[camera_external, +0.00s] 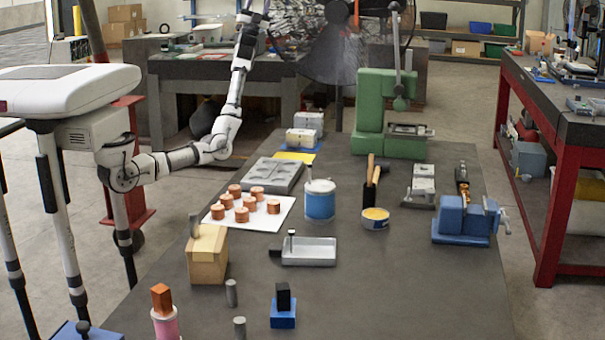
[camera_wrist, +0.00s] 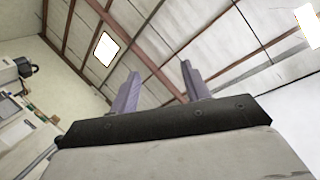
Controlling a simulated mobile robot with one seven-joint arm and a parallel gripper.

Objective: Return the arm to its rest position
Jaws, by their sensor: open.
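My white arm (camera_external: 228,105) reaches out from the left, bends at a low elbow and rises steeply to the top edge of the external view. It stands clear above the workbench. The fingertips cannot be made out there. In the wrist view my gripper (camera_wrist: 160,80) points up towards the ceiling. Its two purple-grey fingers stand apart, with nothing between them.
The grey workbench (camera_external: 390,290) carries a grey mould base (camera_external: 278,170), copper cylinders (camera_external: 244,215) on a white sheet, a blue-and-white tin (camera_external: 320,201), a green press (camera_external: 370,110) and a blue vise (camera_external: 465,217). Another bench (camera_external: 170,65) stands behind.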

